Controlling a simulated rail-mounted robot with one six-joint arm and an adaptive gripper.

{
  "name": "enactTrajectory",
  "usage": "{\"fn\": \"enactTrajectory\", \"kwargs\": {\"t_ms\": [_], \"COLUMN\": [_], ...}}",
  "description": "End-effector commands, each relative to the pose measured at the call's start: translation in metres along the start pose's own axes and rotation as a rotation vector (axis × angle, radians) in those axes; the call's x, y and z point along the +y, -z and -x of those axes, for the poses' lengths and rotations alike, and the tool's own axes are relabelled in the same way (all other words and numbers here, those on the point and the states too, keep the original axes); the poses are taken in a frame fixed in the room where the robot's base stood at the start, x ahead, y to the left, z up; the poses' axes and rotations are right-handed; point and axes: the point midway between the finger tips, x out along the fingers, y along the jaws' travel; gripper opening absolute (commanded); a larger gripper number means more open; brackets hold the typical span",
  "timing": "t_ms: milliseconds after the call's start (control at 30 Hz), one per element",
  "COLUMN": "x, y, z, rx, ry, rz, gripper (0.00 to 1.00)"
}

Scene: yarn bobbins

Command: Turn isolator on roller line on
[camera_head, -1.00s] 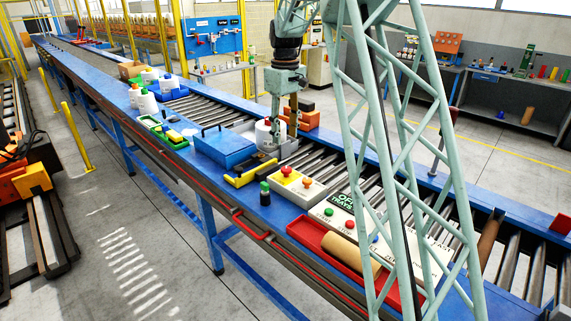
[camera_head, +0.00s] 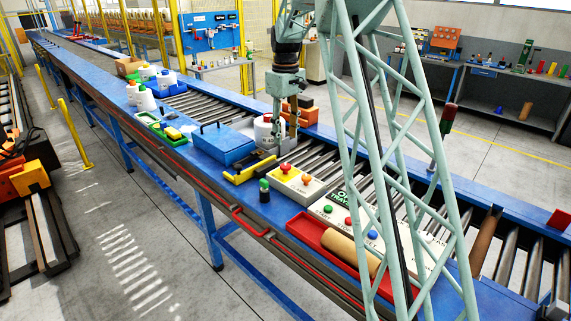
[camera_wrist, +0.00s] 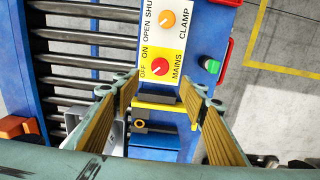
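The isolator is a red MAINS knob (camera_wrist: 160,66) on a yellow plate marked OFF and ON. It sits on a pale control panel (camera_wrist: 148,28) together with an orange CLAMP knob (camera_wrist: 167,19). In the head view the red knob (camera_head: 286,169) is at the panel's left end. I cannot tell for sure which mark the red knob points at. My gripper (camera_wrist: 162,84) is open and empty, its two fingers spread either side of the view just below the red knob. In the head view my gripper (camera_head: 288,138) hangs over the line, behind and above the panel, apart from it.
A green-topped black button (camera_wrist: 211,65) stands beside the panel. A blue box (camera_head: 222,150) and a yellow-black tool (camera_head: 250,170) lie to its left. A red tray (camera_head: 310,230) holding a tan cylinder (camera_head: 350,251) lies to the right. Rollers run behind.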

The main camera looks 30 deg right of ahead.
Motion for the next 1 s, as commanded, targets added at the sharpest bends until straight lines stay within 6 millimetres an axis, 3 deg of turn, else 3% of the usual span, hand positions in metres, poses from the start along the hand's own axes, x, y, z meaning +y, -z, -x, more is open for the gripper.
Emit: {"fn": "enactTrajectory", "kwargs": {"t_ms": [1000], "x": [0.0], "y": [0.0], "z": [-0.118], "rx": [-0.001], "ry": [0.001], "rz": [0.0], "gripper": [0.39]}}
